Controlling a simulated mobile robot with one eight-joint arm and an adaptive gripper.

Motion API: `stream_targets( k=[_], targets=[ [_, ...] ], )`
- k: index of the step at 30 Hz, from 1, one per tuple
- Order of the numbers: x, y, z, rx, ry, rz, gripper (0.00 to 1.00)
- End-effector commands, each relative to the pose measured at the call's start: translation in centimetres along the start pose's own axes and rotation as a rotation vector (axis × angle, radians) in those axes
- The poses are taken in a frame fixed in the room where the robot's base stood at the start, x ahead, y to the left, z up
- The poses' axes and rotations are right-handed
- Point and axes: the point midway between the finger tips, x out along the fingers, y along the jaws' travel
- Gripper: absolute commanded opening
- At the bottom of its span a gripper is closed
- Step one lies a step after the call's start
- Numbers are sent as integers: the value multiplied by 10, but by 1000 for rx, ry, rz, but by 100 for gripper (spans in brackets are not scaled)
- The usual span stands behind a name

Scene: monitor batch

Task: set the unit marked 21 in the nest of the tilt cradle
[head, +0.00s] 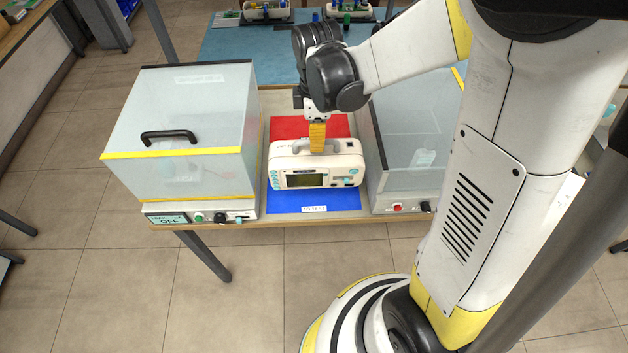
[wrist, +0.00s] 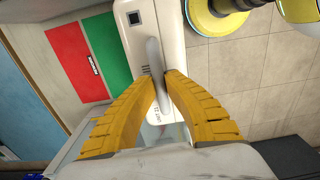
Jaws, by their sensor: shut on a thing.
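A white unit (head: 330,172) with a small screen, teal buttons and a carry handle is between two clear boxes in the head view. My gripper (head: 317,140) is above it with its yellow fingers shut on the handle. In the wrist view the fingers (wrist: 163,92) press on both sides of the handle (wrist: 154,58). Small rotated print on the unit (wrist: 168,25) appears to end in 21. I cannot tell whether the unit touches the surface below. I cannot make out the tilt cradle in either view.
A lidded clear box (head: 180,110) with a black handle stands left; another clear box (head: 410,140) stands right. Red (head: 285,127) and blue (head: 300,200) areas show around the unit; a green area (wrist: 103,45) shows in the wrist view. A blue mat (head: 240,45) with equipment lies behind.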

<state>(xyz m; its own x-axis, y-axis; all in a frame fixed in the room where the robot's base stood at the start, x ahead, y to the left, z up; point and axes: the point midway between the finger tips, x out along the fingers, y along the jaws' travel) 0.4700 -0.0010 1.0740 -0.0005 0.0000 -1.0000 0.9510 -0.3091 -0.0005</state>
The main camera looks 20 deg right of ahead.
Motion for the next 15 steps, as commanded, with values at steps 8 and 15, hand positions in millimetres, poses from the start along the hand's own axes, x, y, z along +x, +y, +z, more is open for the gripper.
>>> stream_targets(
  k=[8,15],
  targets=[
    [-1,-28,9,0,0,0,0],
    [-1,-52,17,0,0,0,0]
  ],
)
